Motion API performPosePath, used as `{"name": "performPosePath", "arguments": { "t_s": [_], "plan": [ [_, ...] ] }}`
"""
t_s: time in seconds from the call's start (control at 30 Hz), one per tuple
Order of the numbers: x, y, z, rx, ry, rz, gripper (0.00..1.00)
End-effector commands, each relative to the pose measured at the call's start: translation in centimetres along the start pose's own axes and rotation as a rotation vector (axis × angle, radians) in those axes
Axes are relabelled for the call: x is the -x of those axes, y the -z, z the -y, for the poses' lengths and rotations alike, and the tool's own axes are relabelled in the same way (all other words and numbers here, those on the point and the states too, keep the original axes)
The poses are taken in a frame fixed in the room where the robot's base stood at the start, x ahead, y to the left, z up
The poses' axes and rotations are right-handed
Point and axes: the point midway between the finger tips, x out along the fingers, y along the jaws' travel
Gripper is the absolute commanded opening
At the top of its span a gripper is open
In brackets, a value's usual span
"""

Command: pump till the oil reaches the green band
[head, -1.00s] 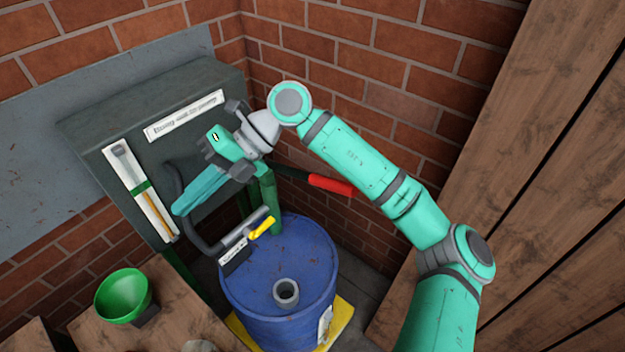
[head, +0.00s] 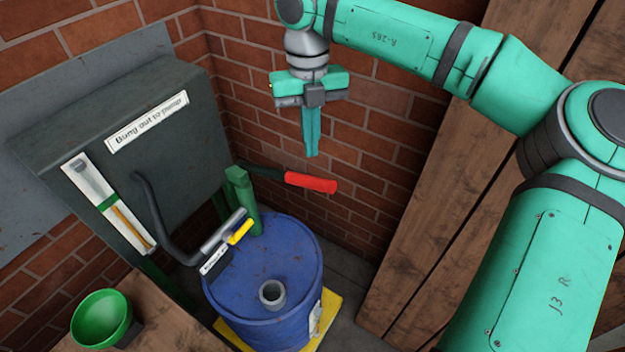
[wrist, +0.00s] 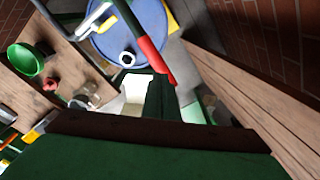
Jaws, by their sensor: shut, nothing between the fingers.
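The blue drum (head: 262,275) carries a green hand pump (head: 242,200) with a dark lever ending in a red grip (head: 311,183). The lever sticks out to the right, roughly level. A sight gauge (head: 110,203) on the dark tank (head: 115,110) has a green band (head: 107,203) and an amber column that stands below the band. My gripper (head: 312,153) is shut and empty, pointing down above the red grip and apart from it. In the wrist view the red grip (wrist: 157,62) shows beyond the closed fingers (wrist: 160,95).
A dark hose runs from the tank to a nozzle with a yellow lever (head: 240,232). An open bung hole (head: 272,293) is on the drum top. Brick and plank walls close in at right.

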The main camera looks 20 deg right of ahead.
Motion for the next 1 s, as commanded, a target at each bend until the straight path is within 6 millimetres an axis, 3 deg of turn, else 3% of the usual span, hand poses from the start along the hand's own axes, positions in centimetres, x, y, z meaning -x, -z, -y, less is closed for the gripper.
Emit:
{"name": "performPosePath", "arguments": {
  "t_s": [0.57, 1.0],
  "plan": [
    [-0.6, 0.0, 0.1, -0.002, 0.004, 0.000, 0.00],
    [-5.1, 0.0, 0.1, -0.001, 0.002, 0.000, 0.00]
  ]
}}
